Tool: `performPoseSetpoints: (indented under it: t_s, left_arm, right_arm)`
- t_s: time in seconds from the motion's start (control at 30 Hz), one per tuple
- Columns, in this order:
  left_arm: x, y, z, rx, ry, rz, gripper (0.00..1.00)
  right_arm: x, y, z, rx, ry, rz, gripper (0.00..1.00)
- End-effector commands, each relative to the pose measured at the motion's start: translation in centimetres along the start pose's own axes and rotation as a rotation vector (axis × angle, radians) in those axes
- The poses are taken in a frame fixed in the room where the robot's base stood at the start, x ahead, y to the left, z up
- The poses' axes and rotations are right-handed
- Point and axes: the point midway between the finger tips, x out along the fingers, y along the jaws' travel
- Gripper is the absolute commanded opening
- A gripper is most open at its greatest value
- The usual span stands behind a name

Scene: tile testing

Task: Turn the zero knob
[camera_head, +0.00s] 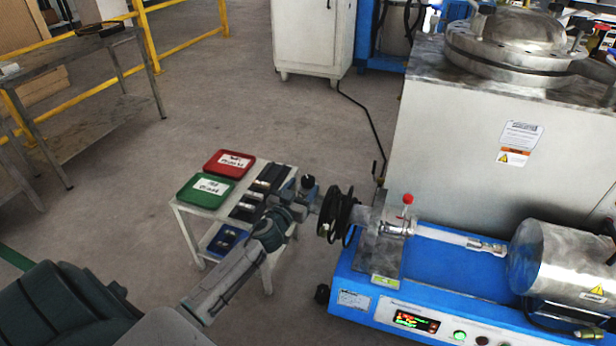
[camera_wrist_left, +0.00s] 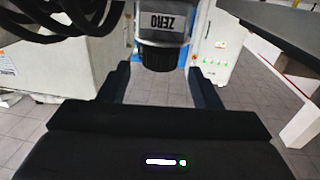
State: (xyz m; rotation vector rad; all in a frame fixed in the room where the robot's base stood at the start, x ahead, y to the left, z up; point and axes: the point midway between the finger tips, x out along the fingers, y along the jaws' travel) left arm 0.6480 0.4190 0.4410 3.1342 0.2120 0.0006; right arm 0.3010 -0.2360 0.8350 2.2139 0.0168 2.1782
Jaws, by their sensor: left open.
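The zero knob (camera_wrist_left: 163,58) is a short dark cylinder under a grey housing (camera_wrist_left: 165,22) with a "ZERO" label that reads upside down in the left wrist view. My left gripper (camera_wrist_left: 159,75) is open. Its two dark fingers stand on either side of the knob, with a visible gap at each side; I cannot tell how deep the knob sits between them. In the head view, my left gripper (camera_head: 296,195) is small and partly hidden by its own wrist, beside the black coiled part of the blue machine. My right gripper is not in view.
The blue test machine (camera_head: 450,268) with a metal cylinder (camera_head: 560,262) stands at right. Black coils (camera_head: 338,215) are close to the gripper. A small table with a red tray (camera_head: 229,164) and a green tray (camera_head: 206,190) stands behind the arm. Open floor lies beyond.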

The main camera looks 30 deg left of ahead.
Motion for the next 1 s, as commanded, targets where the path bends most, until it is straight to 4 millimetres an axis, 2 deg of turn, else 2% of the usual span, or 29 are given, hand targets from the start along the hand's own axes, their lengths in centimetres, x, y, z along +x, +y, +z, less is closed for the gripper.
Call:
performPoseSetpoints:
  t_s: [0.1, 0.3, 0.67, 0.77, 0.9, 1.0]
  left_arm:
    - [2.1, 0.0, -0.2, -0.002, 0.001, -0.001, 0.58]
    - [4.1, 0.0, 0.0, -0.001, 0.0, -0.001, 0.58]
    - [4.6, 0.0, 0.1, 0.0, -0.001, 0.0, 0.58]
    - [4.6, 0.0, 0.0, 0.0, -0.001, 0.0, 0.42]
    - [4.6, 0.0, 0.0, 0.0, -0.001, 0.0, 0.15]
    - [4.6, 0.0, 0.0, 0.0, -0.001, -0.001, 0.14]
  right_arm:
    - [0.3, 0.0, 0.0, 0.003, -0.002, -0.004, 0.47]
    - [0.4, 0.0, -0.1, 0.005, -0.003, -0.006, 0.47]
    - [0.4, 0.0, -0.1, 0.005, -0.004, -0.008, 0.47]
    - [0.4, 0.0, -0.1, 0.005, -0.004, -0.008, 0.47]
    - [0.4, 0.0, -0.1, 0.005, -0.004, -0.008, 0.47]
    - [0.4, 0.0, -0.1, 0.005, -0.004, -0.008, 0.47]
